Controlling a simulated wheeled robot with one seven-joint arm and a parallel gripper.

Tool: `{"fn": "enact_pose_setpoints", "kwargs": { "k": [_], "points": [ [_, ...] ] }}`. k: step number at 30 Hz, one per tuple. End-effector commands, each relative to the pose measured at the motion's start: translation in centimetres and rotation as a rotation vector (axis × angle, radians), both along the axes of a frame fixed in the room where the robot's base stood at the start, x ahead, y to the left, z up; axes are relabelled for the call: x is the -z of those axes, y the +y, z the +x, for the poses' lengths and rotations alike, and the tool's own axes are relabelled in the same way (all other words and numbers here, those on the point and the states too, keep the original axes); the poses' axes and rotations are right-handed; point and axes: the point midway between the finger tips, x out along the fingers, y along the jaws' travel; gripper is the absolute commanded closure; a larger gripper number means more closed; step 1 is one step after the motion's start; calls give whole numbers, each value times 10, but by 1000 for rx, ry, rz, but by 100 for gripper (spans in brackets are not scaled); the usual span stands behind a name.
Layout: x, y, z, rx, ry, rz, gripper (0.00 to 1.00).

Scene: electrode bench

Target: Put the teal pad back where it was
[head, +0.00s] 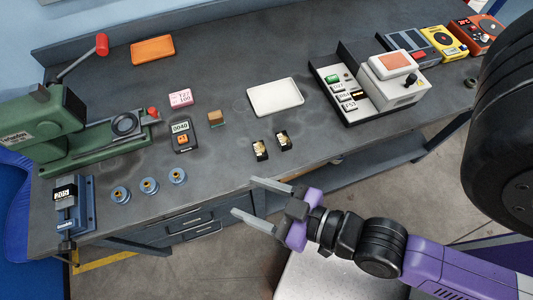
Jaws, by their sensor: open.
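I cannot make out a teal pad in the head view. My gripper (243,196) is open and empty, with its two fingers spread apart. It is in front of the bench's front edge, pointing left, below the two small black-and-gold blocks (260,150) in the picture. A white tray (275,97) lies empty on the middle of the bench. An orange tray (152,50) lies empty at the back left. A small green piece (332,79) sits in the dark panel tray at the right; it looks green rather than teal.
A green press (60,135) and a blue vise (75,205) stand at the left, near several blue spools (148,186). A pink block (180,98), a brown cube (216,118) and a meter (183,135) stand mid-left. A pale machine (393,85) and coloured instruments (445,42) fill the right.

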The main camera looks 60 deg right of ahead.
Motion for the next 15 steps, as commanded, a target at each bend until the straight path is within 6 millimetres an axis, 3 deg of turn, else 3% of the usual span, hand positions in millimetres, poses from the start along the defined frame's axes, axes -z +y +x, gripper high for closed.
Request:
{"fn": "enact_pose_setpoints", "kwargs": {
  "k": [1,6,15],
  "points": [
    [-5,-8,-20,-4,3,-13,41],
    [-26,-27,-54,-23,-21,-40,41],
    [-37,-33,-64,-38,-36,-48,41]
  ]
}}
